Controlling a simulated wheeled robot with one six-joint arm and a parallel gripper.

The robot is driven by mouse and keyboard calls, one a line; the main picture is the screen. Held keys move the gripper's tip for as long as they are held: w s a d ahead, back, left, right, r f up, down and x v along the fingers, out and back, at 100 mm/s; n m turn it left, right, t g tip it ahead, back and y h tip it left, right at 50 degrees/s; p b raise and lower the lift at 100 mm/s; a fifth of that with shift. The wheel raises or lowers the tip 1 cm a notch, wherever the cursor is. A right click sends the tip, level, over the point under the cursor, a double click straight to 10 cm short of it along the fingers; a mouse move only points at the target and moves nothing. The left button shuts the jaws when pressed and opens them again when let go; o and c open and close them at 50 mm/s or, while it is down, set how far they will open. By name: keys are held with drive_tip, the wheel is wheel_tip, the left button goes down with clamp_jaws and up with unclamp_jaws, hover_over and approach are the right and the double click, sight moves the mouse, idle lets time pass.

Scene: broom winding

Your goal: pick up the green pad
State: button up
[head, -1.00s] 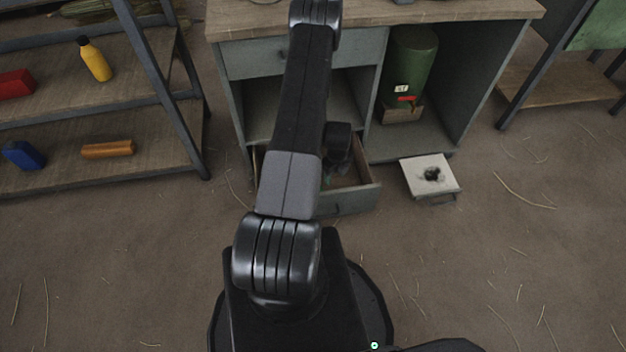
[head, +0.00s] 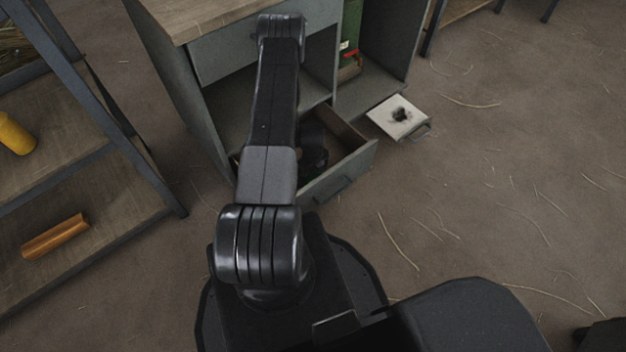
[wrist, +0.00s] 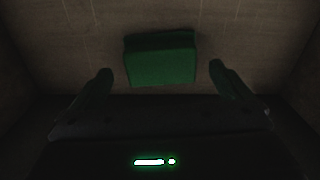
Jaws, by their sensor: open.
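The green pad (wrist: 160,60) is a small green block lying on the brown floor of a dim drawer, in the upper middle of the wrist view. My gripper (wrist: 162,84) is open, with one dark finger at the left and one at the right of the pad's near edge. The pad looks apart from both fingers, with a gap on each side. In the head view my arm reaches down into the open drawer (head: 352,172) of the grey workbench, and the pad is hidden there.
Drawer walls rise close around my gripper. A pale square panel with a dark mark (head: 398,117) lies right of the drawer. A shelf (head: 70,190) stands at the left with an orange block (head: 55,236) and a yellow bottle (head: 15,134). The floor at the right is mostly clear.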

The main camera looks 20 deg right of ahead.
sight(313, 175)
wheel_tip(313, 175, down, 3)
drive_tip(key=shift+f, duration=0.1)
drive_tip(key=c, duration=1.1)
wheel_tip(313, 175, up, 10)
drive_tip(key=shift+r+p, duration=0.1)
drive_tip(key=shift+p, duration=0.95)
